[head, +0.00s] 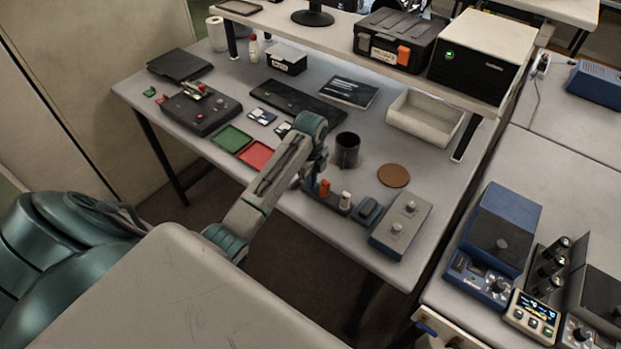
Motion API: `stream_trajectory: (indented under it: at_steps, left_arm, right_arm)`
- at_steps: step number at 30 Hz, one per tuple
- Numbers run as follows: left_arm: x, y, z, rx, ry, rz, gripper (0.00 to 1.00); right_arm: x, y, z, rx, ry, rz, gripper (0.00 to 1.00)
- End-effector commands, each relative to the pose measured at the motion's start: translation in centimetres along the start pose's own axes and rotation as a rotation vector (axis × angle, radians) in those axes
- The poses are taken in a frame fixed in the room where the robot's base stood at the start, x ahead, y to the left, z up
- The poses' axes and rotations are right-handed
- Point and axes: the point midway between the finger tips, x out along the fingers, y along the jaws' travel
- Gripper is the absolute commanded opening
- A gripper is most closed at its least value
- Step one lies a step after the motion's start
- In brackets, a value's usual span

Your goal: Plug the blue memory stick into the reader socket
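My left arm reaches over the front of the table, and its gripper (308,184) hangs at the left end of a dark low rack (333,202). The fingertips are small and dark, so whether they are open or shut is unclear. An orange stick (325,187) and a whitish stick (345,199) stand upright in the rack, right of the gripper. I cannot make out a blue memory stick; the gripper hides the rack's left end. A dark box (201,108) with a red button, at the table's left, may be the reader; its socket is too small to tell. My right gripper is not in view.
A blue-grey block (369,211) and a grey knobbed box (401,226) stand right of the rack. A black cup (347,150) is behind it. Green (232,139) and red (255,155) trays lie left of my wrist. A raised shelf (330,38) spans the back.

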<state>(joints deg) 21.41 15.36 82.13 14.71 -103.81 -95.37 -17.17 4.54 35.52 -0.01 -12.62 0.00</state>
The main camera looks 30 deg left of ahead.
Motion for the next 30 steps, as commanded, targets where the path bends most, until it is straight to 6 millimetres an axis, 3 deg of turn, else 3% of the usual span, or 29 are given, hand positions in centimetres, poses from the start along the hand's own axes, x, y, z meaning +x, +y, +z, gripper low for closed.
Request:
stream_trajectory:
  at_steps: [8,30]
  left_arm:
    - [-0.2,0.0,0.0,0.000,0.000,0.000,0.00]
    - [-3.2,0.0,0.0,0.000,0.000,0.000,0.00]
  right_arm:
    - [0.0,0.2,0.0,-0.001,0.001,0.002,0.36]
    - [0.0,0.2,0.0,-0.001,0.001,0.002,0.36]
